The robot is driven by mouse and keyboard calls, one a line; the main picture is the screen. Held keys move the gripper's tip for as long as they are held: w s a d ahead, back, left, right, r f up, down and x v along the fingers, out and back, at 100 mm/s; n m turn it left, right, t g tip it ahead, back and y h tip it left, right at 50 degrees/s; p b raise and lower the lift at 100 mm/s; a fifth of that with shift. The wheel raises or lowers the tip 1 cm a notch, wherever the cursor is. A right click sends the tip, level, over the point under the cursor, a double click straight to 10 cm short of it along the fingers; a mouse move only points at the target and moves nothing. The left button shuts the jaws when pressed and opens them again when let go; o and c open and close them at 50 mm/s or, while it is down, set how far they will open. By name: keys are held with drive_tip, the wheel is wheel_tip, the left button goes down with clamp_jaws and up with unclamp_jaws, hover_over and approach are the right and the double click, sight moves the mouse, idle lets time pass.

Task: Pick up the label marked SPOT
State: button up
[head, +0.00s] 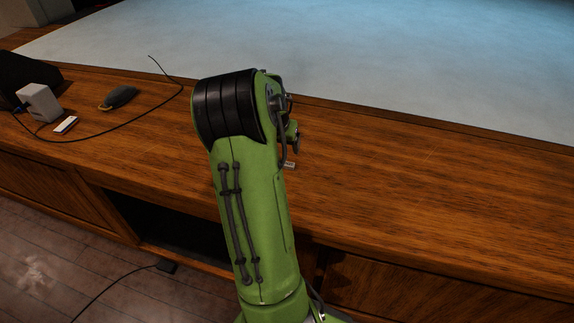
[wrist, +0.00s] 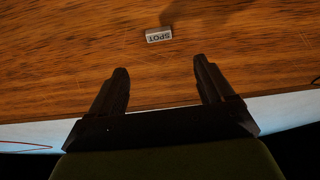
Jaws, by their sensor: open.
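The label marked SPOT (wrist: 159,35) is a small pale block with dark lettering that appears upside down in the wrist view. It lies on the brown wooden desk, ahead of the fingertips and roughly centred between them. My gripper (wrist: 161,78) is open and empty, its two dark fingers spread apart and not touching the label. In the head view a small pale piece (head: 290,164) shows on the desk just right of my green arm; its lettering is too small to read. The gripper is mostly hidden behind my arm there.
A white box (head: 40,103), a small white-and-blue piece (head: 66,125), a dark mouse (head: 118,98) and a black cable (head: 150,118) are on the left of the desk. A pale blue-grey surface (head: 400,50) lies behind. The desk's right side (head: 450,190) is clear.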

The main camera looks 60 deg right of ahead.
sight(287, 163)
drive_tip(key=b+x, duration=0.3)
drive_tip(key=x, duration=1)
drive_tip(key=shift+s+a, duration=0.1)
drive_tip(key=shift+r, duration=0.1)
drive_tip(key=shift+c, duration=0.3)
drive_tip(key=c, duration=1.1)
drive_tip(key=shift+o, duration=0.2)
drive_tip(key=shift+r, duration=0.1)
